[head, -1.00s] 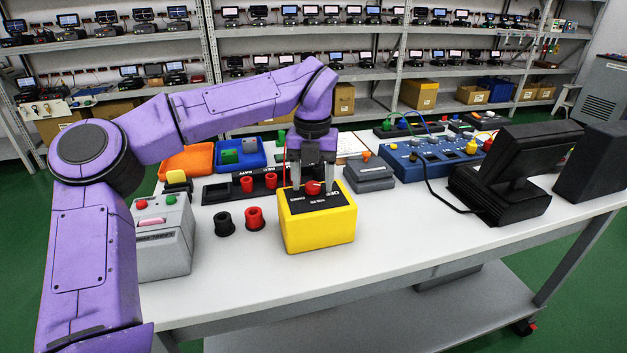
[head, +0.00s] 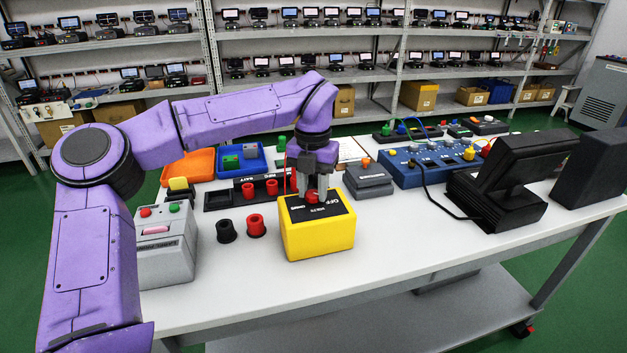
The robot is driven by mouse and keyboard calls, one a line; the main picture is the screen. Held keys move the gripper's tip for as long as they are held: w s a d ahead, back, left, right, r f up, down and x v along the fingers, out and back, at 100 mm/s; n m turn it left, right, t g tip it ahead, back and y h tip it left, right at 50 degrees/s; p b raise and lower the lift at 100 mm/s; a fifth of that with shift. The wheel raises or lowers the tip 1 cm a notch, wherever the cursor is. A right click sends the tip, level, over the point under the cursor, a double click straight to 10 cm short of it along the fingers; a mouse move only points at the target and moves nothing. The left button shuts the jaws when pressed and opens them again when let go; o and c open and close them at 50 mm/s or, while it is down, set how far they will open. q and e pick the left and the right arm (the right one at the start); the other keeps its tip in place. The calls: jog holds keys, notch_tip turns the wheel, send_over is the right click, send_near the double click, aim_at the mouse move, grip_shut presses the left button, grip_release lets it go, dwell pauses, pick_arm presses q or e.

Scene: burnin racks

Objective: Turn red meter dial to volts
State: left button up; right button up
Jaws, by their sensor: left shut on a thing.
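The yellow meter box (head: 318,238) stands on the white table, with a black top panel carrying white lettering, including OFF, VOLTS and OHMS. Its red dial (head: 313,196) sits in the middle of that panel. My left gripper (head: 314,190) points down from above and is shut on the red dial. The fingers partly cover the dial, so where its pointer aims cannot be told. My right gripper is not in view.
Black and red sockets (head: 226,231) stand left of the meter on the table (head: 400,235). A grey box with buttons (head: 165,246) is farther left. A small grey box (head: 369,181) is close behind right, and a black monitor (head: 514,165) is at right. The table front is clear.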

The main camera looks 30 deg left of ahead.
aim_at(312, 193)
pick_arm(q)
jog(key=m+p, duration=0.4)
jog(key=p, duration=0.1)
jog(key=m+p, duration=0.3)
jog(key=shift+r, duration=0.35)
jog(key=shift+f+m+p, duration=0.15)
jog(key=shift+m+p, duration=0.95)
jog(key=shift+p, duration=0.05)
jog(key=shift+f+m+p, duration=0.1)
jog(key=shift+m+p, duration=0.2)
jog(key=o, duration=1)
jog(key=shift+o, duration=0.2)
notch_tip(312, 193, up, 10)
jog(key=shift+r+b, duration=0.25)
jog(key=shift+b, duration=0.15)
